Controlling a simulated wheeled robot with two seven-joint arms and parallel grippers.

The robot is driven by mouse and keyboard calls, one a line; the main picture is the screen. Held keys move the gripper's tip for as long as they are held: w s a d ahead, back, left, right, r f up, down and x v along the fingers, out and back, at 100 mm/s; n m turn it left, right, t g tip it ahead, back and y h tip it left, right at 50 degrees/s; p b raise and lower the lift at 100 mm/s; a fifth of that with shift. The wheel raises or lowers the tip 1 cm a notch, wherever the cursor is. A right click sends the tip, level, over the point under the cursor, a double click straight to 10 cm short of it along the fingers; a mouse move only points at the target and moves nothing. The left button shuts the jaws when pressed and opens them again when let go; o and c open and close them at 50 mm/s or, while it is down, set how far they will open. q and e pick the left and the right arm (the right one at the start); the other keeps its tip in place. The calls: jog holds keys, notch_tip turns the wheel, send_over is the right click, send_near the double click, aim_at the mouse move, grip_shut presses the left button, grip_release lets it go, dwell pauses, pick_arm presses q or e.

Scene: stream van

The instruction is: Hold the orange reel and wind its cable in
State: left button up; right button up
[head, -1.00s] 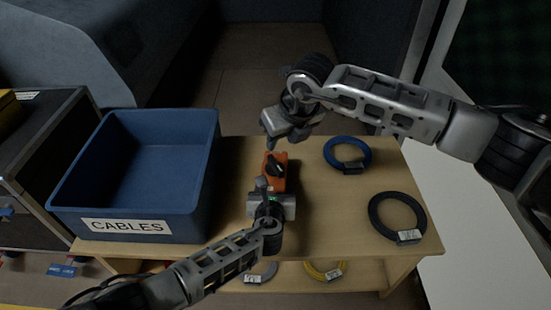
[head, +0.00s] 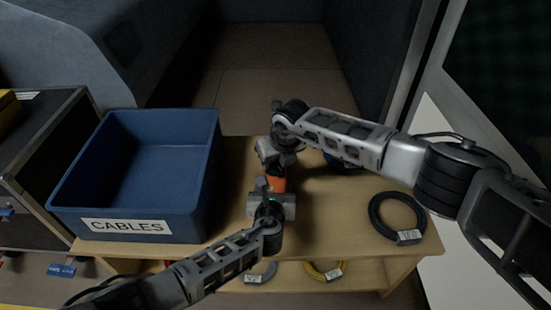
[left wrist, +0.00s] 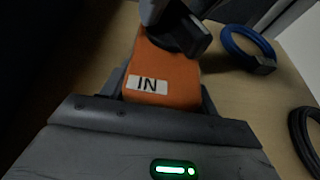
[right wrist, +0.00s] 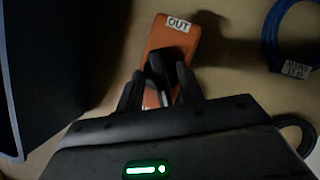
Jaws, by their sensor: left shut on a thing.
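The orange reel (head: 277,184) sits on the wooden table, largely covered by my grippers in the head view. My left gripper (head: 268,188) is shut on its near end, beside the IN label (left wrist: 147,84). The reel's black knob (right wrist: 158,66) shows between the fingers of my right gripper (right wrist: 160,78), which look open with small gaps around it. The right gripper comes down from above at the reel's far part. The OUT label (right wrist: 179,22) shows on the reel in the right wrist view. I cannot make out the reel's cable.
A blue bin (head: 205,190) labelled CABLES stands left of the reel. A blue cable coil (left wrist: 232,44) lies to the right, mostly behind my right arm in the head view. A black coil (head: 374,216) lies further right. Yellow (head: 322,272) and grey (head: 262,275) coils lie below the tabletop.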

pick_arm(q)
jog(key=shift+r, duration=0.1)
pick_arm(e)
grip_shut()
jog(key=shift+m, duration=0.3)
jog(key=shift+s+a+m+h, duration=0.1)
jog(key=shift+m+h, duration=0.5)
jog(key=shift+m, duration=0.75)
jog(key=shift+a+m+h, duration=0.1)
jog(key=shift+m+h, duration=0.5)
jog(key=shift+m, duration=0.75)
grip_release()
